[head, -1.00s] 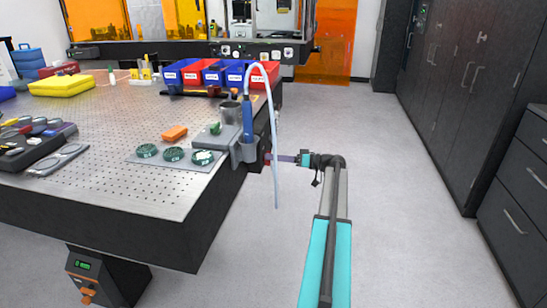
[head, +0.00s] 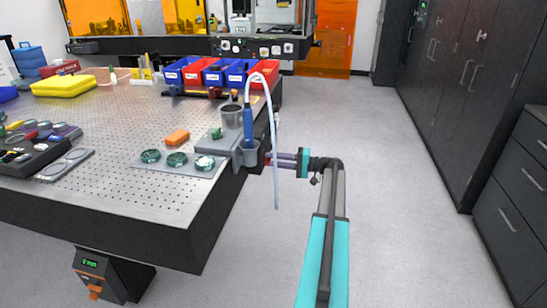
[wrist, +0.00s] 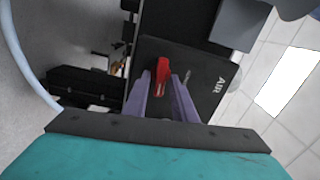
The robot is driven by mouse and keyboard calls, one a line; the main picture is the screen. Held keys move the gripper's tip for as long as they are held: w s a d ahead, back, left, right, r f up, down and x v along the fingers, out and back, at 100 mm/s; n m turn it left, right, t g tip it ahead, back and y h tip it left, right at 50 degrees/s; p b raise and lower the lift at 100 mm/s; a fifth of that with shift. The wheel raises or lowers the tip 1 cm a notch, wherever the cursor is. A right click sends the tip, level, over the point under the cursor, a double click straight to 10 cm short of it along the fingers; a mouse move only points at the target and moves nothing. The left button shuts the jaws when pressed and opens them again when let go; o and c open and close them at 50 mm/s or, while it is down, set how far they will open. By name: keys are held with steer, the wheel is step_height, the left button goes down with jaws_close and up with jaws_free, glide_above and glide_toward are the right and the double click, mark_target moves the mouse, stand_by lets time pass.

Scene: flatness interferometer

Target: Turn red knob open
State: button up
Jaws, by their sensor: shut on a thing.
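The red knob (wrist: 162,77) shows in the wrist view on a dark panel (wrist: 205,75) marked "AIR". It sits between the two purple fingers of my gripper (wrist: 159,84), which are shut on it. In the head view, my gripper (head: 272,160) reaches the right side of the optical table from the right. Only a small bit of red shows at its fingertips there, and the knob is mostly hidden.
A grey holder (head: 246,155) with a blue tool (head: 248,122) is at the table edge, just above my gripper. The tool's pale hose (head: 274,125) loops over and hangs close by the fingers. Open floor (head: 400,190) lies to the right, before dark cabinets (head: 450,80).

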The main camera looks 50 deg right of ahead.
steer(key=shift+m+p, duration=0.3)
steer(key=shift+m, duration=0.3)
steer(key=shift+f, duration=0.1)
steer(key=o, duration=0.7)
steer(key=shift+o, duration=0.2)
steer(key=v, duration=1.4)
steer(key=shift+b, duration=0.35)
steer(key=shift+a, duration=0.15)
